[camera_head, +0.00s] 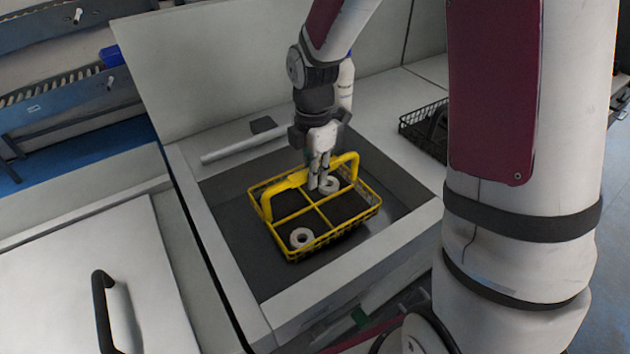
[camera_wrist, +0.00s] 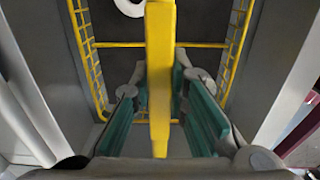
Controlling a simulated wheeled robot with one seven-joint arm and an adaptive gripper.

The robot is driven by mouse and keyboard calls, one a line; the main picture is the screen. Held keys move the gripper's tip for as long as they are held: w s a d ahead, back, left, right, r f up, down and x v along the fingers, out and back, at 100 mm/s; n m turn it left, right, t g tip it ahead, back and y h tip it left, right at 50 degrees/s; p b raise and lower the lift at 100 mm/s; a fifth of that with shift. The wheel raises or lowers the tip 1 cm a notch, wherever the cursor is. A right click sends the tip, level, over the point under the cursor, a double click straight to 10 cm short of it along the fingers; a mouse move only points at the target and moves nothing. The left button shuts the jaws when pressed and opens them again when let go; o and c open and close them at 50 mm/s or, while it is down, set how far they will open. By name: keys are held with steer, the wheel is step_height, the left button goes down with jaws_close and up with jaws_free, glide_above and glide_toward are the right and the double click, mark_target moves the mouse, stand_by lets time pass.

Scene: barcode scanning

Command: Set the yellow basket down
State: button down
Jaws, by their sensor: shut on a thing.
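The yellow basket (camera_head: 340,231) is a wire basket with dividers and an arched handle. In the head view it is upright within the dark recess (camera_head: 240,250) of the counter; I cannot tell whether its bottom touches the floor there. One white ring (camera_head: 301,238) lies in the front compartment and another ring (camera_head: 329,185) in the back right one. My gripper (camera_head: 321,178) points down over the basket's middle. In the wrist view its teal fingers (camera_wrist: 162,100) stand on both sides of the yellow handle (camera_wrist: 160,45), shut on it.
A pale raised rim (camera_head: 350,290) borders the recess. A black basket (camera_head: 428,130) stands on the counter behind to the right. A white bar (camera_head: 240,145) and a small dark block (camera_head: 263,125) lie behind the recess. A white lid with a black handle (camera_head: 103,310) is at the left.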

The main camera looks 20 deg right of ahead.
mark_target(314, 205)
steer(key=shift+f, duration=1.65)
steer(key=c, duration=1.6)
jaws_free()
steer(key=shift+o, duration=0.2)
